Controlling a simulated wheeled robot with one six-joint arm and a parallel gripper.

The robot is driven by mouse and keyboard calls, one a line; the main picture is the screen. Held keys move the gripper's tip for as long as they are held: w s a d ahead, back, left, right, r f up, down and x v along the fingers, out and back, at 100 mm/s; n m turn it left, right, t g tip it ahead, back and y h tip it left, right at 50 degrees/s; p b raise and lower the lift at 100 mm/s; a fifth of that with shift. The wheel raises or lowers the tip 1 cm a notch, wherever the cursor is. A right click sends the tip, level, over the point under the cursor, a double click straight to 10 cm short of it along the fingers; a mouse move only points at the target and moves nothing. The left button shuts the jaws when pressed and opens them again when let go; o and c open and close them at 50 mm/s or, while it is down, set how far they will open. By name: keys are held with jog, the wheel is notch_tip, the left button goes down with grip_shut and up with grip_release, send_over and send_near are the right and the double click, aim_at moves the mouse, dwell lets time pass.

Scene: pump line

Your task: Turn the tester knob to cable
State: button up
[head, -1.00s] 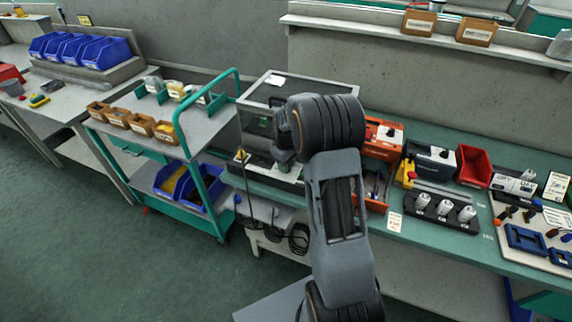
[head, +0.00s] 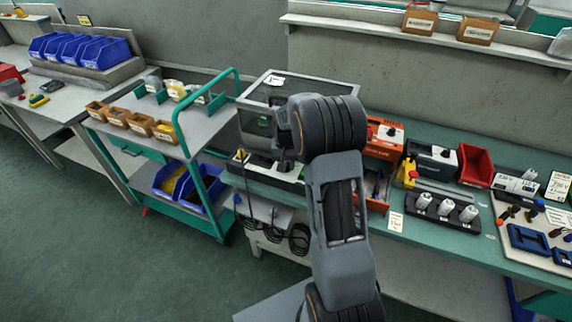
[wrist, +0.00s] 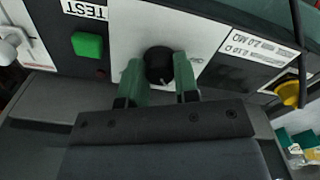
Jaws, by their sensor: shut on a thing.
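The tester panel (wrist: 205,30) fills the upper part of the wrist view, with a white face around a round black knob (wrist: 158,62). My gripper (wrist: 159,76) has its two green fingers on either side of the knob, shut on it. A pale pointer mark shows on the knob's near side. The small print beside the knob is too blurred to read, so its setting cannot be told. In the head view the tester (head: 288,181) stands on the green bench, and my arm partly hides it; the knob cannot be made out there.
A green button (wrist: 87,45) under a TEST label is left of the knob. A yellow part (wrist: 288,93) and a dark cable are at the right. A clear-sided enclosure (head: 315,84) stands close behind my wrist. A trolley (head: 205,120) is left of the bench.

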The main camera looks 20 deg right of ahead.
jog(key=m, duration=1.3)
jog(key=shift+m+b, duration=0.3)
dwell(0.3)
jog(key=o, duration=0.9)
jog(key=shift+r, duration=0.1)
notch_tip(320, 180, up, 14)
jog(key=shift+f, duration=0.15)
dwell(0.6)
